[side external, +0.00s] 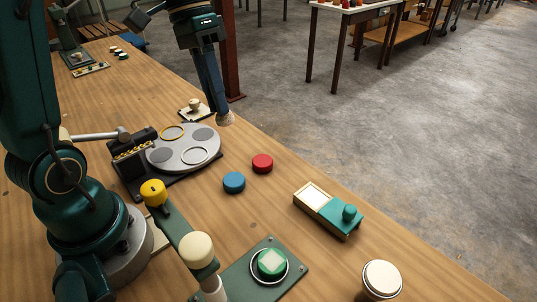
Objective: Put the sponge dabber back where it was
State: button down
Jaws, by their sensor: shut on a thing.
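My gripper (219,108) points down over the far side of the wooden table, near its right edge. It is shut on the sponge dabber, a small pale beige piece (226,119) that shows just below the fingertips. Most of the dabber is hidden by the fingers. Just left of the gripper is a small cream square base (184,113) with a rounded beige knob (194,104) on it. The dabber appears to the right of this base; I cannot tell its height above the table.
A grey round plate with discs and rings (183,153) lies nearer. Red (262,163) and blue (234,182) discs, a green-and-white box (329,210), a green button panel (245,266) and a white-topped round object (382,279) are on the table. The middle right is clear.

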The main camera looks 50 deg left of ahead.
jog(key=shift+a+f+m+g, duration=0.25)
jog(key=shift+a+m+g, duration=0.05)
jog(key=shift+m, duration=0.5)
jog(key=d+f+m+y, duration=0.1)
jog(key=d+f+m, duration=0.2)
jog(key=m, duration=0.1)
jog(key=d+f+m+y, duration=0.1)
jog(key=d+f+m, duration=0.2)
jog(key=d+m, duration=0.1)
jog(key=d+f+m+y, duration=0.1)
jog(key=d+f+m, duration=0.2)
jog(key=f+m, duration=0.1)
jog(key=shift+s+d+f+m+y, duration=0.1)
jog(key=shift+s+d+m+y, duration=0.05)
jog(key=shift+s+m+y, duration=0.2)
jog(key=shift+f, duration=1.95)
jog(key=shift+f, duration=0.1)
jog(key=c, duration=0.8)
grip_release()
jog(key=shift+o, duration=0.2)
